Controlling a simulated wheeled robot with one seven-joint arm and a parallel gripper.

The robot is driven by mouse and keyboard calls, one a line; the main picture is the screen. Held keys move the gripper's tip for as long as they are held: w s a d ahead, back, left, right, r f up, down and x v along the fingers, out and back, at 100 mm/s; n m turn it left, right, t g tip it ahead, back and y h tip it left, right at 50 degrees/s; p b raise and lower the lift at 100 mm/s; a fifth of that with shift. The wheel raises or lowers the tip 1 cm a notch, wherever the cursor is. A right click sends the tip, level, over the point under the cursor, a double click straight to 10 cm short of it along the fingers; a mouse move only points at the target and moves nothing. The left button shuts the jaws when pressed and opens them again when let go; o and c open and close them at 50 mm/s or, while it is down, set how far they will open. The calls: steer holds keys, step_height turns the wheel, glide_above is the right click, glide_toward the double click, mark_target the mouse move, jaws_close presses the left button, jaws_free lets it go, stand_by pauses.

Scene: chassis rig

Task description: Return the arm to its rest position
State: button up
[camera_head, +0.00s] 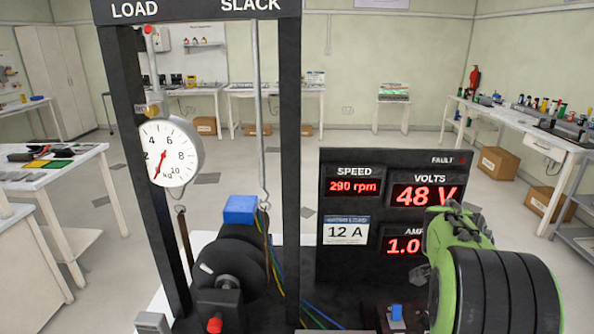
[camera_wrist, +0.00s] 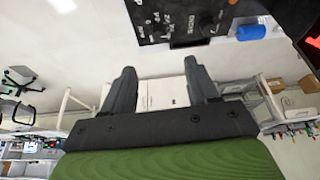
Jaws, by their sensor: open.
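My gripper (camera_wrist: 163,88) shows in the wrist view with its two dark fingers apart and nothing between them. Beyond the fingers are a pale surface and a white cabinet. In the head view my green and black arm (camera_head: 495,285) is at the lower right, in front of the right edge of the display panel (camera_head: 334,250).
A black rig frame (camera_head: 291,130) labelled LOAD and SLACK carries a round dial (camera_head: 172,153). Below are a blue block (camera_head: 240,209), a red-tipped knob (camera_head: 214,325) and a blue switch (camera_head: 396,311). The panel reads 290 rpm, 48 V and 12 A. Open floor lies behind.

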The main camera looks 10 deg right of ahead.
steer(key=s+a+r+n+t+y, duration=0.1)
steer(key=a+r+n+t, duration=0.1)
steer(key=a+r+n, duration=0.5)
steer(key=s+a+n+t+y, duration=0.1)
steer(key=s+a+n+t, duration=0.1)
steer(key=s+a+n, duration=0.4)
steer(key=s+a+f+n+t+y, duration=0.1)
steer(key=s+a+n, duration=0.6)
steer(key=a, duration=0.7)
steer(key=shift+s+a+f+t+y+p, duration=0.15)
steer(key=shift+s+a+t+y+p, duration=0.15)
steer(key=shift+t+y, duration=0.4)
steer(key=shift+w, duration=0.1)
